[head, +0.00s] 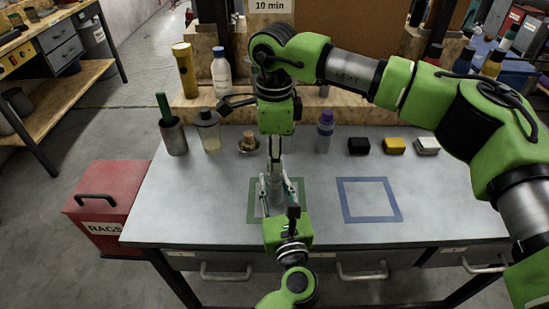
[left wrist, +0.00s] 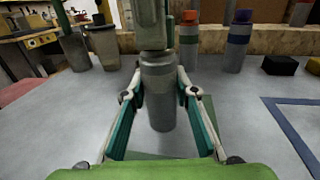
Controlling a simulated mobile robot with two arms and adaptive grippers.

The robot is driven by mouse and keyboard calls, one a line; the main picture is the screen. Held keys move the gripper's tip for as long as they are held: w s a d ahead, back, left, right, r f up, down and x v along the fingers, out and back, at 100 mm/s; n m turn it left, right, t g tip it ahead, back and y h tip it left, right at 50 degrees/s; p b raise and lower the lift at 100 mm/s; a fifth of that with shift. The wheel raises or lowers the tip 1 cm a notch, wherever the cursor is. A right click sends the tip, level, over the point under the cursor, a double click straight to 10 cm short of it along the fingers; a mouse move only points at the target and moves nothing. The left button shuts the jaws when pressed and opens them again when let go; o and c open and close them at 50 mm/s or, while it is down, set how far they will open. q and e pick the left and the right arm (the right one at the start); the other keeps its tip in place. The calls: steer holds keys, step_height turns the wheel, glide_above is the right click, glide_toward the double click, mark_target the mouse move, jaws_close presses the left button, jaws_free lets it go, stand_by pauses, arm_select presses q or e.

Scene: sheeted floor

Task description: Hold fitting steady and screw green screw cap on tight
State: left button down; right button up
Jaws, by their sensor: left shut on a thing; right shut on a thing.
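The fitting is a grey upright cylinder (left wrist: 161,98) standing on the table inside the green square outline (head: 252,215). In the head view it is mostly covered by my arms. My left gripper (head: 277,187) reaches in from the front, with one finger on each side of the fitting, shut on it; the fingers also show in the left wrist view (left wrist: 160,95). My right gripper (head: 275,158) points straight down from above, directly over the fitting, shut at its top. The green screw cap is hidden at the right fingertips; its seating cannot be told.
Black, yellow and white blocks (head: 394,146) lie right. The blue square (head: 370,181) is empty. A red box (head: 103,205) stands left.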

steer(key=m, duration=0.2)
steer(key=shift+r+m, duration=0.1)
steer(key=shift+m, duration=0.2)
steer(key=o, duration=1.2)
steer(key=shift+c, duration=0.8)
steer(key=n, duration=1.4)
steer(key=shift+n, duration=0.4)
steer(key=n, duration=0.4)
steer(key=shift+n, duration=0.4)
